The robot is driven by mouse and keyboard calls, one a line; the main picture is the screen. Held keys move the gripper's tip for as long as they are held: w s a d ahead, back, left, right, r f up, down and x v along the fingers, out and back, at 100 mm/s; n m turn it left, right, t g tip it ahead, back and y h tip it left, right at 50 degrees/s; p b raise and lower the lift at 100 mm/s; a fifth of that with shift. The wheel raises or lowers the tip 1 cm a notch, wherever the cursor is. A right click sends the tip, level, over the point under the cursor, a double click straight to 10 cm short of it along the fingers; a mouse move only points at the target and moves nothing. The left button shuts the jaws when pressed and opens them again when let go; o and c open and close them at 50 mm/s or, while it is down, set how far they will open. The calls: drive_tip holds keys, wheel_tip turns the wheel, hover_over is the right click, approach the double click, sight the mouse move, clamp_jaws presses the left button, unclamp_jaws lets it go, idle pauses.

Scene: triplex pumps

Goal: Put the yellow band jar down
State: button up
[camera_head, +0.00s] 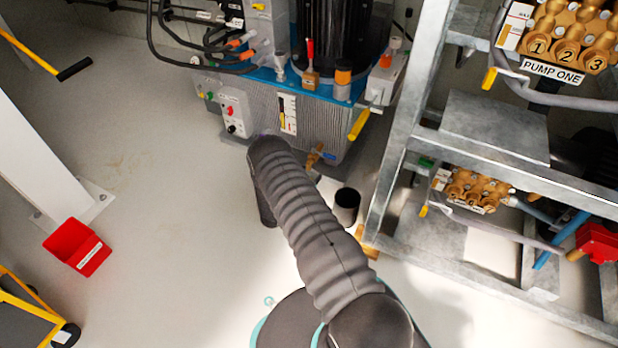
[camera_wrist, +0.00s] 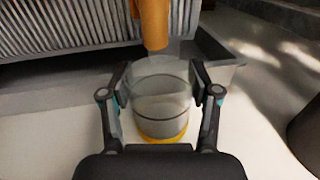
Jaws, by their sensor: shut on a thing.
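The yellow band jar (camera_wrist: 160,105) is a clear jar with a yellow band low around it, seen in the wrist view. It stands upright between the two fingers of my gripper (camera_wrist: 160,92), which is shut on it. The lower part of the jar looks grey; I cannot tell whether that is its contents. A brass-coloured spout (camera_wrist: 153,22) comes down just above and behind the jar's mouth. Pale floor shows around the jar's base, but I cannot tell whether the jar touches it. In the head view my arm hides the jar and my gripper.
The ribbed grey tank (camera_head: 325,128) stands close behind, with a brass tap (camera_head: 313,158) low on its front. A dark round bin (camera_head: 346,206) and a metal frame (camera_head: 395,165) stand to the right. A red bin (camera_head: 77,247) lies left. Open floor (camera_head: 165,225) is at left.

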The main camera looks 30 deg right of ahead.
drive_tip(key=shift+f, duration=0.2)
drive_tip(key=o, duration=1.1)
drive_tip(key=shift+o, duration=0.2)
